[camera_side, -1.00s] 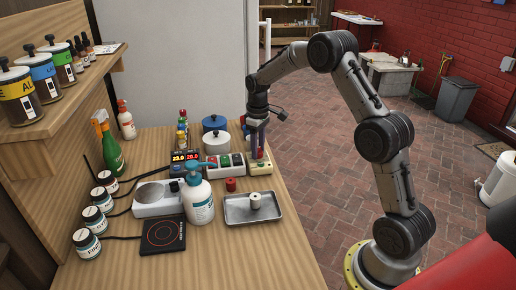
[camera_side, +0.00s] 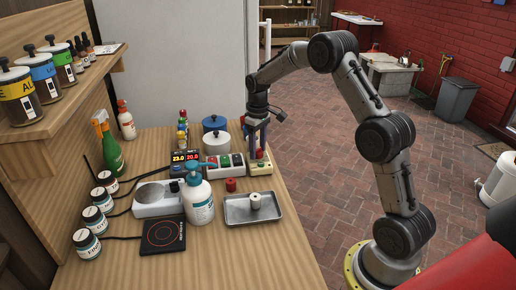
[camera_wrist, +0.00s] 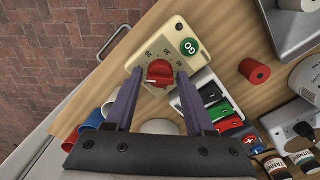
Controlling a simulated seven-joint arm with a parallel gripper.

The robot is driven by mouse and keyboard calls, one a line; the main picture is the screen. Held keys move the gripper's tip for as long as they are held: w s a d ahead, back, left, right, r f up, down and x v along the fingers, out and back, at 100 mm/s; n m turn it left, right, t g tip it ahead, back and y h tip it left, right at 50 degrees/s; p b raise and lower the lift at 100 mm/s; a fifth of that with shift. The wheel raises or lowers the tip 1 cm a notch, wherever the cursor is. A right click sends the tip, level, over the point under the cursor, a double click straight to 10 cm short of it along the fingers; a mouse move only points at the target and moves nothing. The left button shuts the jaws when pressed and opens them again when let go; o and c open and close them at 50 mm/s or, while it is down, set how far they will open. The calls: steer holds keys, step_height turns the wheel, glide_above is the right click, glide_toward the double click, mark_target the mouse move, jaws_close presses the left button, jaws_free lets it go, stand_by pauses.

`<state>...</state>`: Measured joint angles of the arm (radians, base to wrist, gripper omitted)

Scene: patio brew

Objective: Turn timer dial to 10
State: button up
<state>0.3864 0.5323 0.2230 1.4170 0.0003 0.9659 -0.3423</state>
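The timer (camera_wrist: 141,54) is a cream box with a red dial (camera_wrist: 160,73), printed numbers around it and a green GO button (camera_wrist: 190,47). In the side view the timer (camera_side: 266,171) sits at the right edge of the wooden bench. My gripper (camera_wrist: 159,74) is open, pointing down over the dial, with one purple-grey finger on each side of it. Gaps seem to show between the fingers and the dial; contact is not clear. In the side view the gripper (camera_side: 258,155) is right above the timer. I cannot read the dial's setting for certain.
A switch box (camera_side: 237,160) with coloured rockers stands just left of the timer. A red spool (camera_side: 231,184) and a metal tray (camera_side: 238,221) lie nearer. A pump bottle (camera_side: 200,203) and two lidded pots (camera_side: 216,144) stand to the left. The brick floor (camera_side: 310,185) is to the right.

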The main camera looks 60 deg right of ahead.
mark_target(258, 149)
step_height(258, 149, up, 14)
stand_by(0.6)
steer(key=shift+f, duration=0.1)
steer(key=s+a+r+n+t, duration=0.1)
steer(key=s+a+r+t, duration=0.15)
steer(key=a+r, duration=0.5)
steer(key=s+a+r+n+t, duration=0.1)
steer(key=s+a+r, duration=0.2)
steer(key=s, duration=0.3)
steer(key=s+a+r, duration=0.3)
steer(key=s+a, duration=0.1)
steer(key=s, duration=0.2)
steer(key=s+a+f+m+t, duration=0.1)
steer(key=s+a+f, duration=0.3)
steer(key=s+f, duration=0.7)
steer(key=s+t, duration=0.1)
steer(key=s, duration=0.3)
steer(key=shift+a+f, duration=0.15)
steer(key=shift+f, duration=0.05)
